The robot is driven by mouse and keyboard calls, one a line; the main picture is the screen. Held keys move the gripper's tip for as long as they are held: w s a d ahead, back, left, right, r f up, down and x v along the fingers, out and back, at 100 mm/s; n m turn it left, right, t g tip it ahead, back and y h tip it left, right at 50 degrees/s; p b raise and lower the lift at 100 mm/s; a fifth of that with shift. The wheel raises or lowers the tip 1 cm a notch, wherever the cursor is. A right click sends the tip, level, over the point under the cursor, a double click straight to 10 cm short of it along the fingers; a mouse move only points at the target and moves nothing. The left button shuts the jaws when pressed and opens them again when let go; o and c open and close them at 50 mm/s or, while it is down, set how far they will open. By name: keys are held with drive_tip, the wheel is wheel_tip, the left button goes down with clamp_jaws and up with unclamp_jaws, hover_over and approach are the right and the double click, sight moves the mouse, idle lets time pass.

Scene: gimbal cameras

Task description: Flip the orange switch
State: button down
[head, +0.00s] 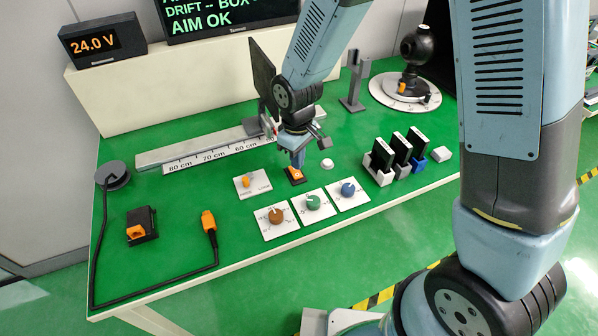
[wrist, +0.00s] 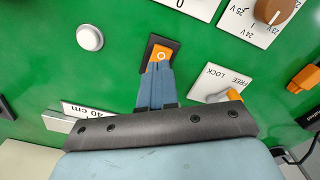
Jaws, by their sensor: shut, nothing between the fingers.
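The orange switch (wrist: 161,53) is a small orange rocker with a white ring mark, set in a dark frame. In the wrist view it lies right at the tips of my gripper (wrist: 155,74), whose blue fingers are shut with nothing between them. The fingers cover the near part of the switch, and I cannot tell whether they touch it. In the head view the orange switch (head: 295,173) sits on the green bench, with my gripper (head: 297,164) pointing down right above it.
A FREE/LOCK plate with an orange lever (head: 246,180) is left of the switch. Brown (head: 276,215), green (head: 313,202) and blue (head: 348,189) knobs stand in front. A white round button (head: 327,163) is to the right. The ruled rail (head: 205,152) runs behind.

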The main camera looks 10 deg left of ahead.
sight(299, 174)
drive_tip(key=shift+r, duration=2)
drive_tip(key=w+d+r+m+t, duration=0.1)
drive_tip(key=d+r+m+t, duration=0.35)
drive_tip(key=d+r, duration=1.3)
drive_tip(key=s+d+r+m+t, duration=0.1)
drive_tip(key=s+d+r+m, duration=0.7)
drive_tip(key=s+d+r, duration=0.2)
drive_tip(key=s+d, duration=0.2)
drive_tip(key=d, duration=0.2)
drive_tip(key=shift+r, duration=0.1)
